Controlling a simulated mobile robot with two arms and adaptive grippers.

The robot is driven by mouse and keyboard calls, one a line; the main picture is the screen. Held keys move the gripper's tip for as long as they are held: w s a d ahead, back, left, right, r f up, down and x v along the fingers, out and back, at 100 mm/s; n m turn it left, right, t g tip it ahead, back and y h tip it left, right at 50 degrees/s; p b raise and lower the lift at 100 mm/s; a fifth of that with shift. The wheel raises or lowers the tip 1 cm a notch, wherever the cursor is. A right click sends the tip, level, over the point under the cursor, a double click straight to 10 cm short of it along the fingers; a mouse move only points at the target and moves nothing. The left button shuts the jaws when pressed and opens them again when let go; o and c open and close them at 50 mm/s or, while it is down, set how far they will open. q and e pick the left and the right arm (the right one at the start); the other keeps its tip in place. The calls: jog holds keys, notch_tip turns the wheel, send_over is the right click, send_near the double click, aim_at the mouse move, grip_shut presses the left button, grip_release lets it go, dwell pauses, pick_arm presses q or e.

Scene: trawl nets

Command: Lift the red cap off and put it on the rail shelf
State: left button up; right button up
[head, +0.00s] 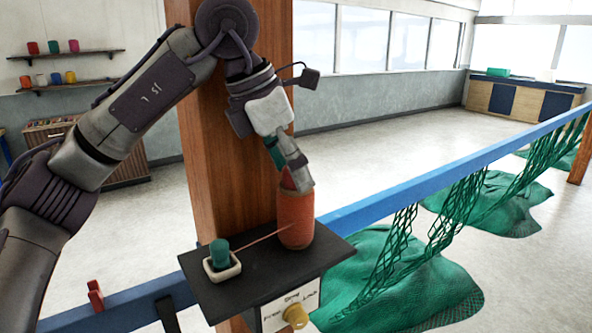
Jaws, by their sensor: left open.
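An orange-red spool of twine (296,220) stands upright on the black shelf (215,295) at the blue rail. A small patch of darker red (287,181), which looks like the red cap, shows at the spool's top, mostly hidden by my left gripper. My left gripper (298,180) points down at the spool's top, its fingers open beside the red patch. I cannot tell whether they touch it. My right gripper is not in view.
A green cylinder (219,253) stands in a small white dish (225,271) on the shelf's left. Twine crosses the shelf from the spool. A yellow knob (295,316) sits below. Green nets (405,290) hang from the blue rail (440,169). A wooden post (215,185) rises behind.

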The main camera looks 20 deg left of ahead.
pick_arm(q)
jog(key=shift+s, duration=0.1)
jog(key=shift+c, duration=1.4)
jog(key=c, duration=0.8)
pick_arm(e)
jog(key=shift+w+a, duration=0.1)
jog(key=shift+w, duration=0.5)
pick_arm(q)
jog(key=shift+r, duration=0.45)
jog(key=r, duration=0.1)
jog(key=r+b, duration=0.1)
jog(key=r, duration=0.1)
jog(key=shift+d+r, duration=0.25)
jog(key=shift+d, duration=0.05)
jog(key=w+d+r, duration=0.1)
jog(key=d+r, duration=0.5)
jog(key=d, duration=0.5)
jog(key=shift+w+r+b, duration=0.35)
jog(key=shift+b, duration=0.1)
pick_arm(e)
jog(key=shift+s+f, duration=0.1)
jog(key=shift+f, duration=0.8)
